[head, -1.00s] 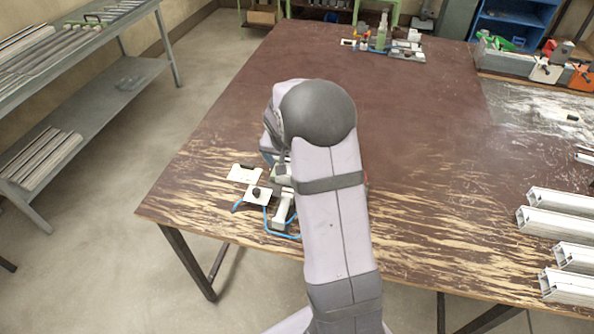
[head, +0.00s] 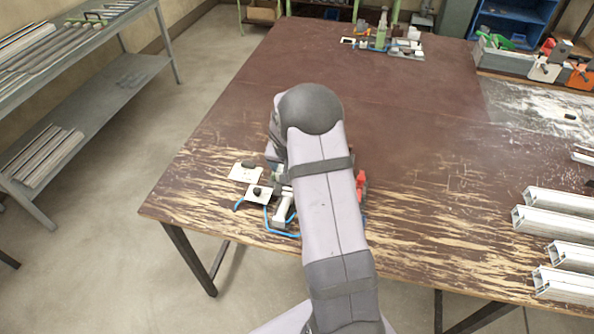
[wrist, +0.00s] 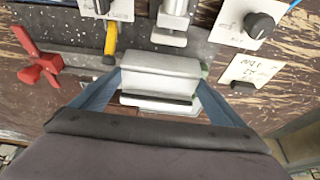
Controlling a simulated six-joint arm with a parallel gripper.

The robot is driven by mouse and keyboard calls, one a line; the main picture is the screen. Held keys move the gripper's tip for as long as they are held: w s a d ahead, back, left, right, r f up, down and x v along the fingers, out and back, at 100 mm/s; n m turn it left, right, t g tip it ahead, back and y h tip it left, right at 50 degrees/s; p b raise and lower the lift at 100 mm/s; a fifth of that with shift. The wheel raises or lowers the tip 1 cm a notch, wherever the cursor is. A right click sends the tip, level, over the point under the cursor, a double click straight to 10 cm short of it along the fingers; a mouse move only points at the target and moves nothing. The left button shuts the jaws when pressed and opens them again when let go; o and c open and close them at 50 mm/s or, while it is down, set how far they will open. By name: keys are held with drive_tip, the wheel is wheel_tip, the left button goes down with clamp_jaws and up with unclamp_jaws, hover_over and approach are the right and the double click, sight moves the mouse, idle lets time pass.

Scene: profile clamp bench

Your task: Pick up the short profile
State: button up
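The short profile (wrist: 160,71) is a pale grey-white block with a dark slot along its near side. In the wrist view it lies between the two blue-grey fingers of my gripper (wrist: 160,82), one finger at each side of it. The fingers sit very close to its ends; whether they press on it cannot be told. In the head view my arm hides the gripper and the profile.
A metal clamp part (wrist: 172,22) stands just beyond the profile. A red knob (wrist: 38,65), a yellow handle (wrist: 110,42) and white plates with black knobs (wrist: 247,22) are close around. Long profiles (head: 556,220) lie at the table's right. The table's middle is clear.

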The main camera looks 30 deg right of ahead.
drive_tip(key=c, duration=0.7)
drive_tip(key=shift+r, duration=0.15)
wheel_tip(320, 180, up, 10)
drive_tip(key=b, duration=0.2)
drive_tip(key=w+d+f+p, duration=0.1)
drive_tip(key=w, duration=0.2)
drive_tip(key=w+d+f+p, duration=0.1)
drive_tip(key=w+p, duration=0.1)
drive_tip(key=w, duration=0.2)
drive_tip(key=w+d+f+p, duration=0.1)
drive_tip(key=w+d+p, duration=0.1)
drive_tip(key=w, duration=0.2)
drive_tip(key=shift+w+d+f, duration=0.1)
drive_tip(key=shift+w, duration=0.15)
